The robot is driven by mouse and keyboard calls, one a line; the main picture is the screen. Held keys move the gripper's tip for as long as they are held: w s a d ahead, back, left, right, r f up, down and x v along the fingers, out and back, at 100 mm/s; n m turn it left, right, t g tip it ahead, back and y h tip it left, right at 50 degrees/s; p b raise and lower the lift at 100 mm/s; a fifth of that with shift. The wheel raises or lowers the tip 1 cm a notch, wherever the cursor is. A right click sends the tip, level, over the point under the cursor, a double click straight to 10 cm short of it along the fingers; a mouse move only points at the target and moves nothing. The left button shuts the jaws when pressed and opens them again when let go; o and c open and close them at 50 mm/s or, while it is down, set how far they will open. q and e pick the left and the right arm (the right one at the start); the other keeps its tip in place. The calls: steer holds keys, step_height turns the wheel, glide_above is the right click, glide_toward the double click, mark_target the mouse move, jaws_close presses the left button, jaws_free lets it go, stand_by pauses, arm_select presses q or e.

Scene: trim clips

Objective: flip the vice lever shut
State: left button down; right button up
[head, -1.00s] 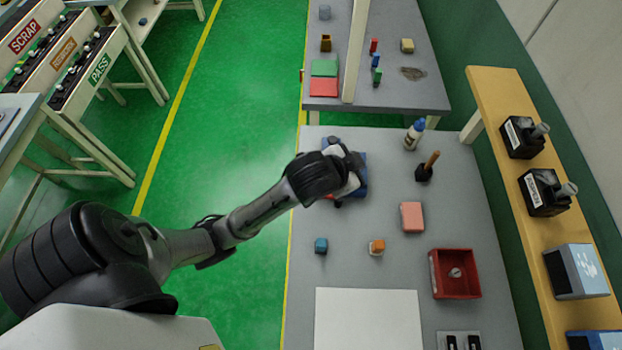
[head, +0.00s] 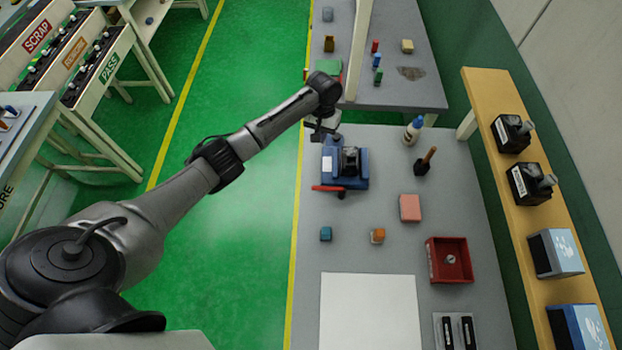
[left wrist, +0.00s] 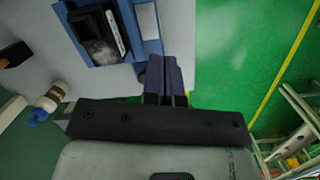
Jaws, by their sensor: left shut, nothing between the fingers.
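The blue vice (head: 362,170) stands on the grey bench with a black block (head: 350,160) in its middle. Its red lever (head: 328,188) lies across the near-left corner, with its end sticking out to the left. My left gripper (head: 318,136) is just beyond the vice's far-left side, partly hidden by its own wrist. In the left wrist view the fingers (left wrist: 165,75) are together and empty, close beside the vice (left wrist: 147,22). Whether they touch it I cannot tell. The lever does not show in that view. My right gripper is not in view.
A glue bottle (head: 413,131) and a brush in a dark holder (head: 423,164) stand right of the vice. A pink block (head: 410,208), small blue (head: 326,233) and orange (head: 377,236) blocks and a red tray (head: 436,272) are nearer. A pale post rises behind.

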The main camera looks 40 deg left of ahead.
arm_select(q)
steer(key=n, duration=0.1)
steer(key=s+n, duration=0.1)
steer(key=n+g+h, duration=0.1)
steer(key=n, duration=0.1)
steer(key=shift+s+d, duration=0.3)
steer(key=shift+d, duration=0.05)
steer(key=x, duration=1)
steer(key=shift+s+d+f+p, duration=0.25)
steer(key=shift+s+d+p, duration=0.5)
steer(key=shift+s+d, duration=0.25)
steer(key=shift+s+d+f, duration=0.15)
steer(key=shift+s+d, duration=0.15)
steer(key=shift+s, duration=0.15)
